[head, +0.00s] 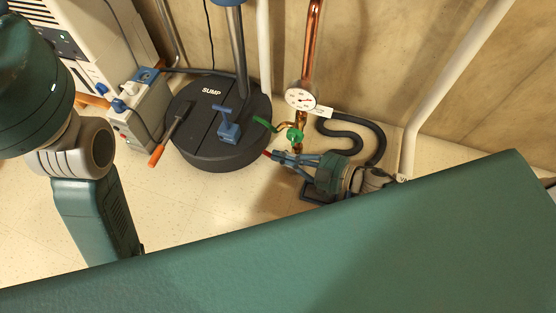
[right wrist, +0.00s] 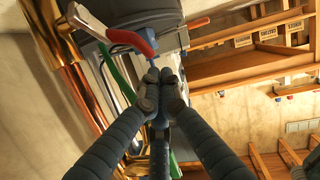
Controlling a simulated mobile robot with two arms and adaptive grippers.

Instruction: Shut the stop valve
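A red lever handle (head: 267,153) shows just at the tips of my right gripper (head: 277,156) in the head view, low beside the copper pipe. In the right wrist view the same red handle (right wrist: 137,40) curves just beyond the fingertips (right wrist: 161,76), with a pale end at upper left. The fingertips are together with nothing visible between them; whether they touch the handle I cannot tell. A green-handled fitting (head: 294,134) sits on the copper pipe above the gripper. The valve body is largely hidden behind the fingers. My left gripper is out of view.
A round dark sump lid (head: 193,146) with a blue T-handle (head: 228,124) and an orange-handled tool (head: 157,155) lies left of the gripper. A black hose (head: 372,135) coils right. Floor at lower left is clear.

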